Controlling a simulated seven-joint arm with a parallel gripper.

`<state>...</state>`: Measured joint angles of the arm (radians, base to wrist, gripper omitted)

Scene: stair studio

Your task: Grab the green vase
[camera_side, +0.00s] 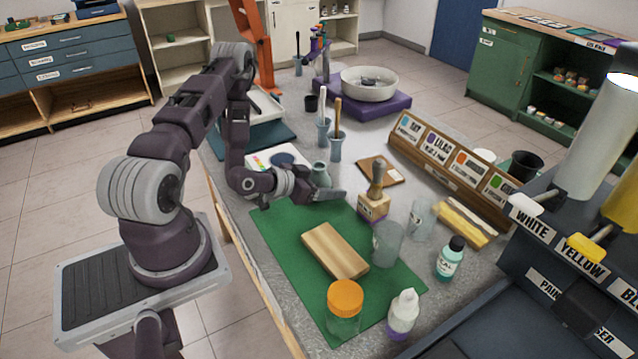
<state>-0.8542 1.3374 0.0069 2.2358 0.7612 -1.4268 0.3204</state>
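A small grey-green vase (320,173) stands on the table just behind my gripper, near the far edge of the green mat (283,221). Its lower part is hidden by my gripper. My gripper (334,193) points right and hangs low over the mat's far edge, in front of the vase in this view. I cannot tell whether they touch. The finger gap is too small and turned away to show if it is open or shut.
Blue-grey holders with brushes (335,148) stand behind the vase. A wooden block (335,250), clear cups (387,243) and an orange-lidded jar (345,309) are nearer. The mat's left part is clear.

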